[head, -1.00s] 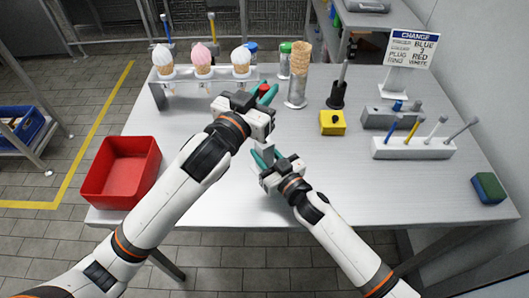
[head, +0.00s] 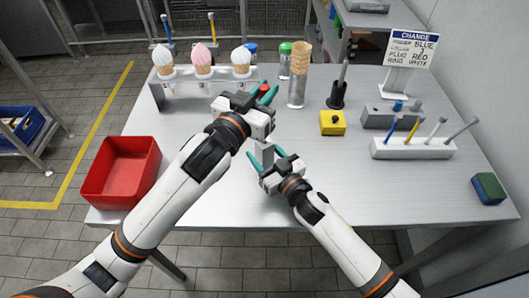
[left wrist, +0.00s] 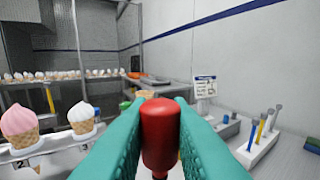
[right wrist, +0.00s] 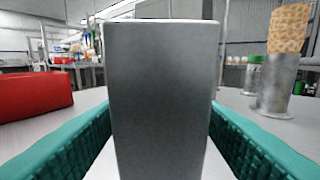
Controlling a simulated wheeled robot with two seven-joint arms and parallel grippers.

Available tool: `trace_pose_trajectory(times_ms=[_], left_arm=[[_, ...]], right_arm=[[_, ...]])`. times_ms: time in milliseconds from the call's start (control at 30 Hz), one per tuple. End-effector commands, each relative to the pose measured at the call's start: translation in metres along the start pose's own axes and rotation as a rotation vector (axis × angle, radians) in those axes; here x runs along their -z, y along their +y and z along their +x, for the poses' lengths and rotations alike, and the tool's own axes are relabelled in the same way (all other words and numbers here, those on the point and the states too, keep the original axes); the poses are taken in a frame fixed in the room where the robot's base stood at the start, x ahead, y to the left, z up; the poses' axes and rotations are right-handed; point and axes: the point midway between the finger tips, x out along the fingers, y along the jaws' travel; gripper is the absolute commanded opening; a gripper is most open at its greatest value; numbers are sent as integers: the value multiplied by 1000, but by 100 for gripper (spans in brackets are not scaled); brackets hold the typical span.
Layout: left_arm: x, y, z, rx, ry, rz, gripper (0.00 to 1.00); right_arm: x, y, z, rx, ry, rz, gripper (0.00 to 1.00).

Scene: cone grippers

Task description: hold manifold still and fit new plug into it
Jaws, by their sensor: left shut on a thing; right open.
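My left gripper (head: 266,95) is shut on a red plug (head: 263,88) and holds it above the middle of the table. In the left wrist view the red plug (left wrist: 160,135) is a rounded cylinder between the teal fingers, with something dark below it. My right gripper (head: 267,158) is open lower down, its fingers on either side of a plain grey upright block (head: 265,151), which looks to be the manifold. In the right wrist view the grey block (right wrist: 162,100) stands between the spread fingers, apparently clear of both. Its top opening is not visible.
A red bin (head: 122,172) stands at the table's left edge. A cone rack (head: 205,84) is at the back left. A metal cup with cones (head: 297,95), a yellow block (head: 332,123), a white tool holder (head: 412,149) and a sign (head: 411,48) are to the right. The front right is mostly clear.

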Motion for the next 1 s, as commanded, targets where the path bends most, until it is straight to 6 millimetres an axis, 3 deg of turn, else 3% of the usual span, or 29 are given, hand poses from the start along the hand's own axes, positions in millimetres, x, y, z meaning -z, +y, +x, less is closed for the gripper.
trace_pose_trajectory(times_ms=[1000], left_arm=[[0,0,0,0,0,0,0]], right_arm=[[0,0,-18,0,1,0,56]])
